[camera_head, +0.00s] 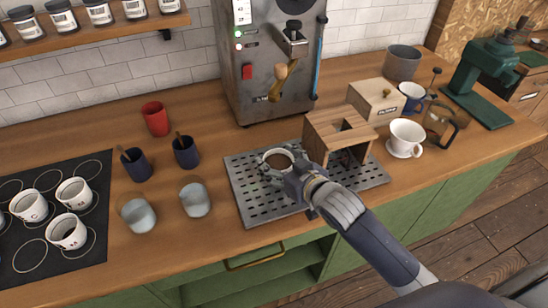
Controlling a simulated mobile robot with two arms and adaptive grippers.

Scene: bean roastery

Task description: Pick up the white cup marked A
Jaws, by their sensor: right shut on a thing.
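My right gripper (283,172) is over the perforated metal tray (245,196), shut around a small round cup (279,158) with a pale rim and brown contents. The gripper's fingers cover most of the cup's side, so no letter shows on it. I cannot tell whether the cup touches the tray. Several white cups with dark letters stand on the black mat at the left: one (28,207) at the left, one (76,192) behind and one (66,232) in front. Their letters are too small to read surely. My left gripper is not in view.
A wooden stand (340,137) is close beside the gripper on the tray. The espresso machine (268,60) rises behind. Grey cups (195,200), dark blue cups (136,165) and a red cup (156,118) stand left. A white cup on a saucer (406,138) is at right.

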